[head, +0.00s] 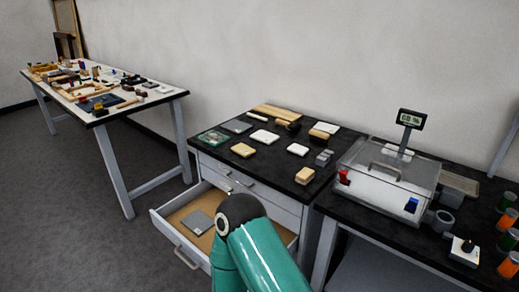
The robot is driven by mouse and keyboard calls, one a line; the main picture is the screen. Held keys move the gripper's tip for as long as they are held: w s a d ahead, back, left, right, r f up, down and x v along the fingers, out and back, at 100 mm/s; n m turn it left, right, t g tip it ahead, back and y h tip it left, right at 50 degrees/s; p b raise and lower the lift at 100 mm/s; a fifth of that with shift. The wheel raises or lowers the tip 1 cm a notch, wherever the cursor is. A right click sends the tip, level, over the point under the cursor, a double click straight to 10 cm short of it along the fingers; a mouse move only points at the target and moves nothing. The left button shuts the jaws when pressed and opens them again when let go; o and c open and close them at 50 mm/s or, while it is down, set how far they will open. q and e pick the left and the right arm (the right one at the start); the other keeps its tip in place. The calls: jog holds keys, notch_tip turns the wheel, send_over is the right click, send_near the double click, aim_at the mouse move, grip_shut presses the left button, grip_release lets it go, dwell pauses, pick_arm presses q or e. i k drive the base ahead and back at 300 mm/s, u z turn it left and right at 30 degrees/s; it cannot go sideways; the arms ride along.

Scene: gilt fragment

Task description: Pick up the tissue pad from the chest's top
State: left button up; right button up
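The chest (221,175) stands in the middle of the head view, with a black top. Two flat white pads lie on it: one white pad (264,137) near the middle and a smaller white pad (297,149) to its right. Either could be the tissue pad; I cannot tell which. Neither is touched by anything of mine. One of my teal arms rises from the bottom edge in front of the chest, covering part of its front and the open drawer. Neither gripper shows.
Tan blocks (243,150), a green-edged tray (214,138) and dark tools share the top. A clear box (385,178) stands on the right bench. A cluttered table (105,118) stands left.

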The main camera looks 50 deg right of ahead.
aim_at(300, 150)
jog(key=u, duration=0.1)
jog(key=k, duration=2.25)
jog(key=z, duration=0.75)
jog(key=i, duration=1.3)
jog(key=u, duration=0.05)
